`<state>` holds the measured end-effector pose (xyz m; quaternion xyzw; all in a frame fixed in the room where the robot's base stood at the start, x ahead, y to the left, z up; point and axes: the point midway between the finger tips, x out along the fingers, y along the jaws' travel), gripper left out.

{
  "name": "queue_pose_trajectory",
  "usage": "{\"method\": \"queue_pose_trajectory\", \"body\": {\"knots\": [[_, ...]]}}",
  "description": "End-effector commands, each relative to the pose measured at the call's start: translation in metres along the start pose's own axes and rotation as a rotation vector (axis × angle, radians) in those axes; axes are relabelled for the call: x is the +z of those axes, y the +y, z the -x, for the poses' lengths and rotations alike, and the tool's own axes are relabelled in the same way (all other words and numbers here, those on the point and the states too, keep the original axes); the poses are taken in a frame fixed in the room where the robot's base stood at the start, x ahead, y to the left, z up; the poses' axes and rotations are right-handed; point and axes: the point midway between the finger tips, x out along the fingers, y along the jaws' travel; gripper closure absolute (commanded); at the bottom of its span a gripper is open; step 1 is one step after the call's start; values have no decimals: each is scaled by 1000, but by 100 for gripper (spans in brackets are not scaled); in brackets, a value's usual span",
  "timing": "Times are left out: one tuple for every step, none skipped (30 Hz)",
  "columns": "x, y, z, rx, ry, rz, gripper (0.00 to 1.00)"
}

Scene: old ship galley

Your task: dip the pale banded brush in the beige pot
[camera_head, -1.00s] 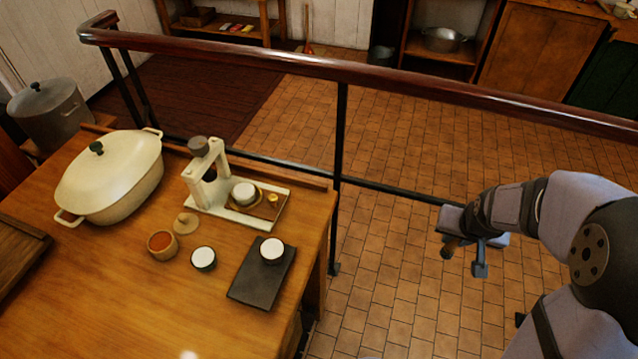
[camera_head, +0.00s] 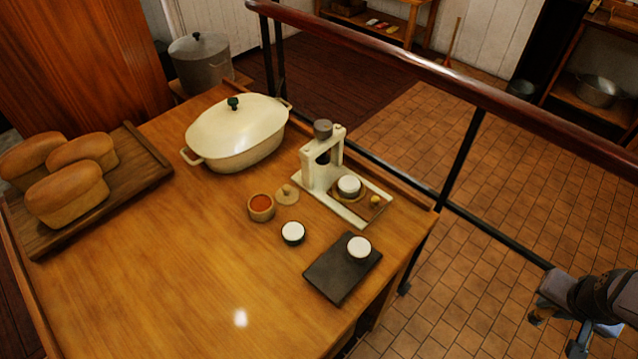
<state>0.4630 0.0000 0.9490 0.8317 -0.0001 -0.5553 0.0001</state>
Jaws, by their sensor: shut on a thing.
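No other brush is in view.
Near the pot are a white-topped dark cup (camera_head: 293,233), a dark slab (camera_head: 330,276) with another cup, and a cream press stand (camera_head: 315,177). A large cream casserole (camera_head: 235,140) and a bread tray (camera_head: 150,170) stand behind and left.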

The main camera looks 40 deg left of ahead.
Motion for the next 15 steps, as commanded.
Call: {"method": "queue_pose_trajectory", "body": {"knots": [[0, 0, 0, 0, 1, 0, 100], [0, 0, 0, 0, 1, 0, 100], [0, 0, 0, 0, 1, 0, 100], [0, 0, 0, 0, 1, 0, 100], [0, 0, 0, 0, 1, 0, 100], [-1, -1, 0, -1, 0, 0, 100], [-2, -2, 0, -2, 0, 0, 100], [-3, -4, 1, -3, -1, 0, 100], [-5, -6, 1, -6, -2, 0, 100], [-7, -9, 1, -8, -4, 0, 100], [-9, -13, 2, -11, -5, -1, 100], [-13, -19, 2, -17, -7, -3, 100], [-16, -25, 2, -22, -12, -3, 100], [-20, -31, 3, -27, -14, -6, 100], [-26, -41, 3, -35, -19, -8, 100]]}}
